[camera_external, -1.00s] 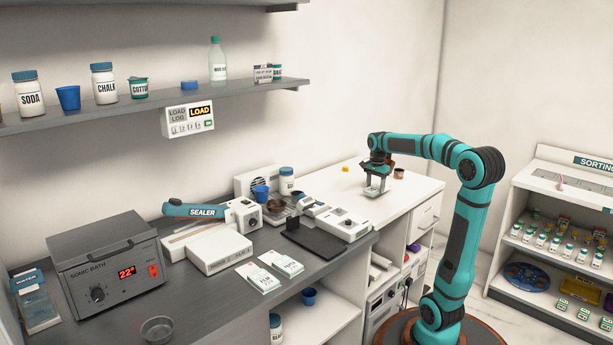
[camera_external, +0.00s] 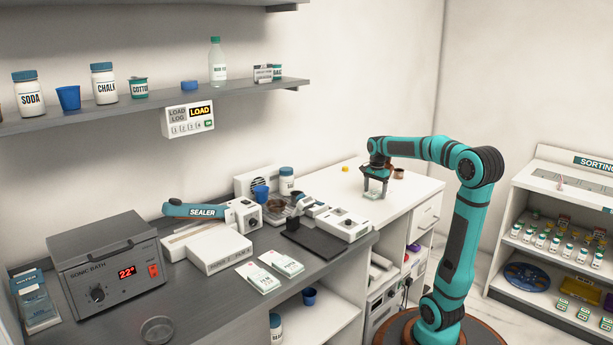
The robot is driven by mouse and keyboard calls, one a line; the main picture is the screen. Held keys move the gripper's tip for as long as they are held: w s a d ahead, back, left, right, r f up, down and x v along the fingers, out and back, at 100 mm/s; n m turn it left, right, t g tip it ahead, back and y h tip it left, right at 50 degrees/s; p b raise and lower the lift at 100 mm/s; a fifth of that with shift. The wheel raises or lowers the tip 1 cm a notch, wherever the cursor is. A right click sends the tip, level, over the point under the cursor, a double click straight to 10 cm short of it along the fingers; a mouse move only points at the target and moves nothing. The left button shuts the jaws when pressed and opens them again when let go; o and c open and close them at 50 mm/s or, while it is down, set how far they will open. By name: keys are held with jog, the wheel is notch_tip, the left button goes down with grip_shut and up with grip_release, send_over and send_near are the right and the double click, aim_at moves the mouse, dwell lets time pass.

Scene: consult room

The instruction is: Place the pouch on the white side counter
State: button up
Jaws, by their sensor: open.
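My gripper (camera_external: 375,189) points down over the white side counter (camera_external: 402,208), its fingers apart. A small pale pouch (camera_external: 373,196) lies on the counter directly below the fingers. The fingers partly cover it, and I cannot tell whether they touch it. Two white and green pouches, one on the left (camera_external: 258,278) and one on the right (camera_external: 282,263), lie flat on the dark bench.
A small brown cup (camera_external: 399,174) and a yellow item (camera_external: 346,169) stand near my gripper on the white counter. The counter's right part is clear.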

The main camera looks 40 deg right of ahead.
aim_at(375, 192)
notch_tip(375, 192, up, 12)
dwell(0.5)
jog(key=shift+a, duration=0.1)
jog(key=s+a+r+n+t, duration=0.3)
jog(key=s+a+n+t, duration=0.5)
jog(key=n, duration=0.1)
jog(key=s+a+r+n+t, duration=0.3)
jog(key=s+a+n+t, duration=0.5)
jog(key=a+n+t, duration=0.1)
jog(key=shift+s+a+r, duration=0.2)
dwell(0.8)
